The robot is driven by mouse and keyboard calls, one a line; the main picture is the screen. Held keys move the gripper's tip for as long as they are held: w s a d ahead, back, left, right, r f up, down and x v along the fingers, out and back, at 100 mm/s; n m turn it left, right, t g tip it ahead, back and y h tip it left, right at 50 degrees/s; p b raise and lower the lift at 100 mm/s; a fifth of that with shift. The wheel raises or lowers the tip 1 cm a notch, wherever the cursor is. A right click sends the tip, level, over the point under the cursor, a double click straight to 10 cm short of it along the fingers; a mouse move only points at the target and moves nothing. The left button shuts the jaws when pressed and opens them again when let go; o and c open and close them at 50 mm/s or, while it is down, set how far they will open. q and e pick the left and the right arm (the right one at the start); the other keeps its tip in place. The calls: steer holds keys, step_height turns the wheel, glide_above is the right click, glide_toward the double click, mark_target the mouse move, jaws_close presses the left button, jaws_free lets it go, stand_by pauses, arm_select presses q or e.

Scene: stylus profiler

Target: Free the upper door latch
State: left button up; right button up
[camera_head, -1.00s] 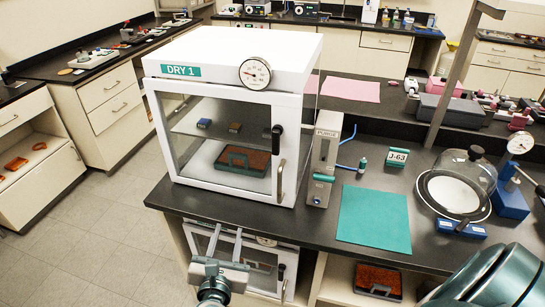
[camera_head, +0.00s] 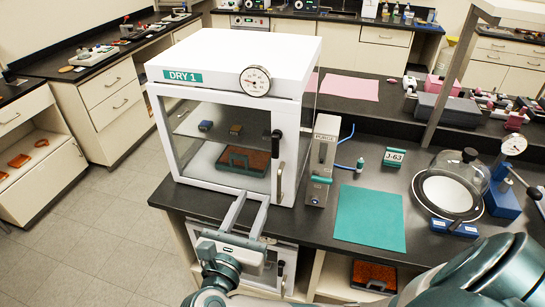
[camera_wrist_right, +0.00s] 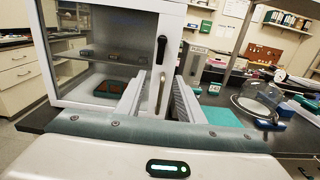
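The white drying cabinet marked DRY 1 (camera_head: 240,57) stands on the dark bench with its glass door shut. The upper door latch (camera_head: 277,143), a black lever, hangs upright on the door's right side; it also shows in the right wrist view (camera_wrist_right: 161,48). A metal handle (camera_head: 281,183) sits below it. My right gripper (camera_head: 252,200) is open and empty, in front of and below the door. In the right wrist view my right gripper (camera_wrist_right: 159,80) has its fingers apart, with the metal handle between them in the picture and the latch above. My left gripper is not in view.
A purge unit (camera_head: 323,160) stands just right of the cabinet. A teal mat (camera_head: 370,220) and a glass bell jar (camera_head: 455,180) lie further right. A gauge (camera_head: 255,81) projects at the cabinet's top front. Inside are an orange tray (camera_head: 243,160) and small blocks.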

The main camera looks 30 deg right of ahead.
mark_target(274, 153)
steer(key=p+x, duration=0.5)
steer(key=x, duration=1.1)
steer(key=shift+w+d, duration=0.25)
steer(key=shift+c, duration=0.6)
jaws_close()
